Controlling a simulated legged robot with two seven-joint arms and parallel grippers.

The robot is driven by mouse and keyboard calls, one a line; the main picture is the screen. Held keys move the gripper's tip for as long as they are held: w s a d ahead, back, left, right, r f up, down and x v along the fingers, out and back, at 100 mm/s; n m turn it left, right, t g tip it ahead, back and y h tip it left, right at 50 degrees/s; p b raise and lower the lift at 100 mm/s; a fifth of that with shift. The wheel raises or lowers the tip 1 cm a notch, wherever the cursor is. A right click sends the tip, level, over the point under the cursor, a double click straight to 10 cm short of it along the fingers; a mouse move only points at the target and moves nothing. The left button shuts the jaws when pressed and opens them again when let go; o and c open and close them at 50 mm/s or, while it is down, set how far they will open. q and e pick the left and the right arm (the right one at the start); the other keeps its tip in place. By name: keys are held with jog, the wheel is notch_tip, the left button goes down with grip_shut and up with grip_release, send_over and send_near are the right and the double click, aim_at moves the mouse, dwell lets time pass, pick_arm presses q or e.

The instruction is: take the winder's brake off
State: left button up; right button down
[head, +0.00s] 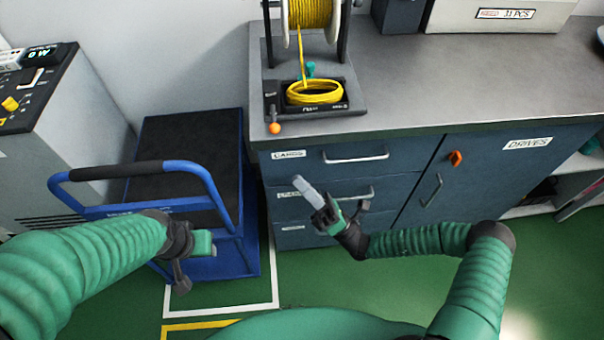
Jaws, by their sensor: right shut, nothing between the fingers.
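The winder (350,97) stands on the counter at its left end. It has a spool of yellow cable (310,14) at the top and a yellow coil (314,92) on its base. A dark lever with an orange ball (274,128) sits at the base's front left corner, the ball near the counter's front edge; it looks like the brake. A small teal knob (310,69) stands behind the coil. My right gripper (305,187) is shut and empty, in front of the drawers and below the lever, apart from it. My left gripper (192,262) hangs low by the blue cart; its fingers are unclear.
A blue cart (240,215) with a black top stands left of the drawers. The cabinet has an orange latch (455,158).

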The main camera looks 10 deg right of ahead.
aim_at(282, 147)
jog(key=w+a+r, duration=0.4)
jog(key=w+r, duration=0.1)
jog(key=r, duration=0.3)
jog(key=shift+r+b, duration=0.25)
jog(key=shift+b, duration=0.05)
